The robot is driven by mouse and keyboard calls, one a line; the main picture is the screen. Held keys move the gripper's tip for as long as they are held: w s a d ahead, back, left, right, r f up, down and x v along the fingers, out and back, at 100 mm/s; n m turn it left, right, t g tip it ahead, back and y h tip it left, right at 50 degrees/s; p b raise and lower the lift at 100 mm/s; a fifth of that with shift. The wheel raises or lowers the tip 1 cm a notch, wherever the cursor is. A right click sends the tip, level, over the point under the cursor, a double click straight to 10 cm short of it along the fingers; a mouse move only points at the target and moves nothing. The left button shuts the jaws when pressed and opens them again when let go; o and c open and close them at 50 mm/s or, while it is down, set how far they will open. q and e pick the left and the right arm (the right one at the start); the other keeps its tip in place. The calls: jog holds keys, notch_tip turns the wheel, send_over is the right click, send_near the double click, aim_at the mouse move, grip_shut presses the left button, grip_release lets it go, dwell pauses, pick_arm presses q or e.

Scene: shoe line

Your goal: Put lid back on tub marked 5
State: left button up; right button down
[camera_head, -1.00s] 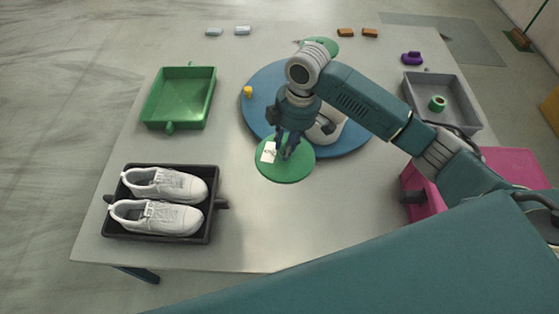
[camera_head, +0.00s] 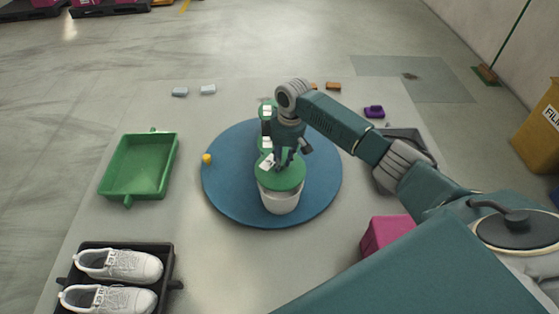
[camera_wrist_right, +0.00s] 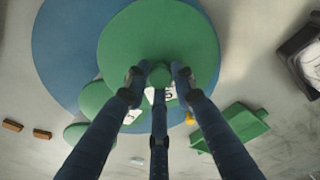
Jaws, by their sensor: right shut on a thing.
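My right gripper (camera_head: 283,162) is shut on the knob of a green round lid (camera_head: 285,180). The wrist view shows the knob (camera_wrist_right: 160,76) between its three fingers. A white label (camera_wrist_right: 168,93) on the lid is partly covered by the fingers, and its mark is unreadable. In the head view the lid is over a white tub (camera_head: 281,203) at the near side of a blue round turntable (camera_head: 228,195). I cannot tell whether it rests on the rim. No number shows on the tub. My left gripper is not in view.
Other green-lidded tubs (camera_head: 267,109) stand behind, close to the gripper. A yellow knob (camera_head: 207,159) is at the turntable's left edge. A green tray (camera_head: 139,168) and a black tray (camera_head: 168,262) with white shoes are left. A pink box (camera_head: 383,236) is right.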

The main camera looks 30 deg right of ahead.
aim_at(281, 172)
jog(key=shift+f+b, duration=0.7)
jog(key=shift+f, duration=0.15)
notch_tip(281, 172, down, 2)
jog(key=b, duration=0.2)
jog(key=shift+d+f+b, duration=0.15)
jog(key=shift+b, duration=0.15)
jog(key=shift+f, duration=0.95)
jog(key=shift+r+p, duration=0.1)
jog(key=shift+p, duration=0.3)
jog(key=shift+f, duration=0.2)
dwell(0.6)
jog(key=shift+p, duration=0.55)
dwell(0.5)
jog(key=c, duration=1.4)
grip_release()
